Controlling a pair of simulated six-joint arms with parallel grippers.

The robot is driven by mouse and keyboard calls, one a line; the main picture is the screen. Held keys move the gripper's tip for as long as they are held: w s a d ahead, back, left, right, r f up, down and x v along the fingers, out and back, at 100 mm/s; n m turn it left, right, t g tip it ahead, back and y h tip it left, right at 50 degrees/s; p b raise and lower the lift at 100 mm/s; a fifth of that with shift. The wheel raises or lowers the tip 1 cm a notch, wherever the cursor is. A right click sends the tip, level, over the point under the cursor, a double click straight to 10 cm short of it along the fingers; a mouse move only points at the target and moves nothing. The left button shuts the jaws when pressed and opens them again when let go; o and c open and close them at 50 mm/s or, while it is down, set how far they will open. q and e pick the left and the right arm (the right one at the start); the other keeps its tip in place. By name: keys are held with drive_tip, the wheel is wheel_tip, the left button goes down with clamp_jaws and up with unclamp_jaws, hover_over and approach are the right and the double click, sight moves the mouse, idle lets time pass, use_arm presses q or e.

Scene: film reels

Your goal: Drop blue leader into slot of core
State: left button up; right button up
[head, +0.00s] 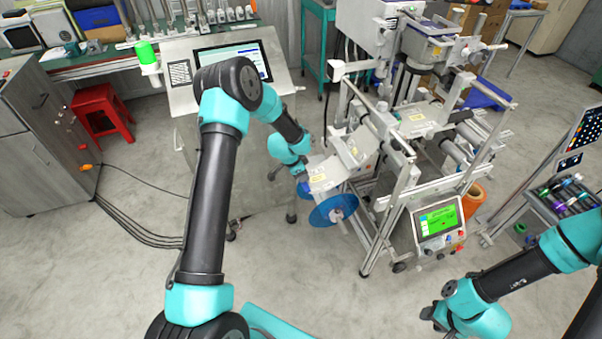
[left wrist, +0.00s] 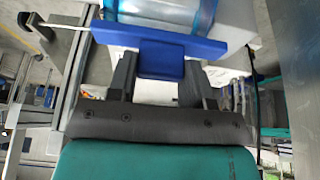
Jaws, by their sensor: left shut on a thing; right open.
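The blue leader (left wrist: 161,62) shows in the left wrist view as a blue bar with a tab. My left gripper (left wrist: 160,76) is shut on the tab. In the head view my left gripper (head: 302,185) is beside the labelling machine, just above and left of a blue disc reel (head: 322,213). A pale core (head: 336,215) shows at the reel's middle; its slot is too small to make out. A pale roll with blue edges (left wrist: 165,12) lies behind the leader in the left wrist view. My right gripper (head: 437,317) is open and empty at the lower right, away from the machine.
The machine frame (head: 400,205) with its green screen (head: 437,220) stands right of the reel. A grey cabinet with a tablet (head: 235,57) stands behind my left arm. A red stool (head: 102,110) is at left. The floor in front is clear.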

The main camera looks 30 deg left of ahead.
use_arm(q)
drive_tip(key=shift+w+d, duration=0.1)
drive_tip(key=w+d+f, duration=0.3)
drive_tip(key=w+d, duration=0.3)
drive_tip(key=shift+w+d, duration=0.25)
drive_tip(key=shift+w, duration=0.1)
idle(1.9)
idle(1.3)
drive_tip(key=s+d+r+n+y, duration=0.1)
drive_tip(key=d+r+n, duration=0.1)
drive_tip(key=r, duration=0.6)
drive_tip(key=s+d+r+n+y, duration=0.1)
drive_tip(key=s+d+r+n, duration=0.1)
drive_tip(key=r, duration=0.7)
drive_tip(key=shift+s+d+r+n+t, duration=0.35)
drive_tip(key=shift+d+n, duration=0.35)
drive_tip(key=shift+d, duration=0.45)
drive_tip(key=shift+w+f, duration=0.1)
drive_tip(key=shift+f, duration=0.05)
